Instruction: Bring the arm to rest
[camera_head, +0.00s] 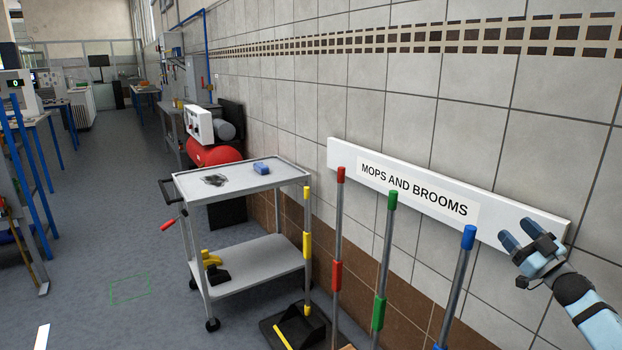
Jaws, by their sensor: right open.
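My right gripper (518,238) is at the right edge of the view, in front of the white wall board (446,194) marked "MOPS AND BROOMS". Its two blue fingers are apart and nothing shows between them. It is a little to the right of the blue-topped pole (468,238) and apart from it in the picture. I cannot tell whether it touches the board. My arm runs from it down to the lower right corner. My left gripper is not in view.
Poles with green (379,315), red (336,275) and yellow (307,244) grips stand along the wall. A grey two-shelf cart (262,254) stands left of them, with a blue item (262,168) on top. A red tank (214,153) is behind. Floor left of the cart is open.

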